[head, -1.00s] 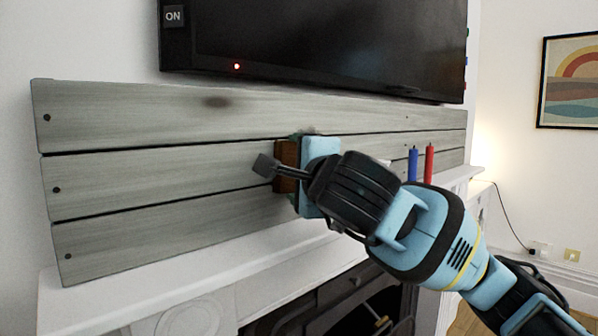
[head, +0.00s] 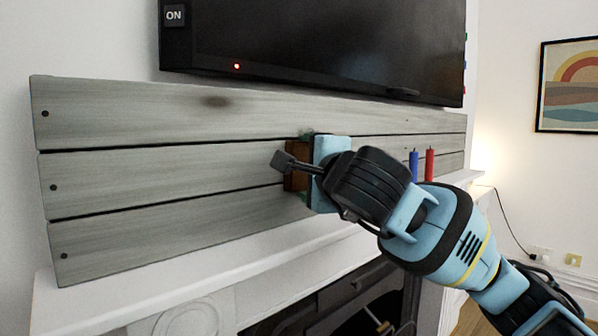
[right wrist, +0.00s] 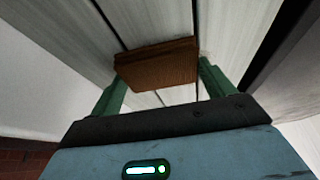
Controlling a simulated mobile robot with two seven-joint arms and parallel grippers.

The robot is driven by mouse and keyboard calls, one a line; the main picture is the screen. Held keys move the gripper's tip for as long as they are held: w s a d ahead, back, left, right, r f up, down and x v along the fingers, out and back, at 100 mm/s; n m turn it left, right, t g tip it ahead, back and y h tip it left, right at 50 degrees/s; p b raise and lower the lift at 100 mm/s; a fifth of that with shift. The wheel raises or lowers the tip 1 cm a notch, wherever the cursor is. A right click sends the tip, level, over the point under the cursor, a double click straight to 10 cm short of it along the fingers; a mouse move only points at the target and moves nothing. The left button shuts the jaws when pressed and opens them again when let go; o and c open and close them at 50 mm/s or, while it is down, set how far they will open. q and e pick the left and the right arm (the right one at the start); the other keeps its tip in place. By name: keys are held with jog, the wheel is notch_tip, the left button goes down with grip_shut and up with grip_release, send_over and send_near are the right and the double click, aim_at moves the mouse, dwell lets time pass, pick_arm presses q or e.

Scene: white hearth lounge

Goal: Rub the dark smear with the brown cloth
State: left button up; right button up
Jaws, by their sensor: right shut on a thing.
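The dark smear (head: 215,101) is a small brownish-black spot on the top plank of the grey wooden panel (head: 120,190), left of centre. My right gripper (head: 304,168) is in front of the middle plank, to the right of and below the smear. It is shut on the brown cloth (head: 296,170), a folded block-like piece. In the right wrist view the cloth (right wrist: 158,64) sits between the two green fingers, with the planks behind it. I cannot tell whether the cloth touches the wood. My left gripper is out of view.
A black television (head: 310,50) hangs just above the panel. A white mantel (head: 200,265) lies below it, with a blue candle (head: 413,166) and a red candle (head: 429,165) at the right. The front of the panel's left half is clear.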

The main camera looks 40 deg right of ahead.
jog(key=shift+d, duration=0.4)
jog(key=shift+w+d+b, duration=0.15)
jog(key=shift+d+b, duration=0.05)
jog(key=shift+d, duration=0.75)
jog(key=shift+w+d+b, duration=0.1)
jog(key=shift+d+b, duration=0.05)
jog(key=shift+d, duration=0.75)
jog(key=shift+d, duration=0.1)
jog(key=d, duration=0.3)
jog(key=shift+w+d, duration=0.15)
jog(key=shift+d, duration=0.05)
jog(key=shift+a, duration=0.1)
jog(key=shift+a+p, duration=0.3)
jog(key=shift+a, duration=1.5)
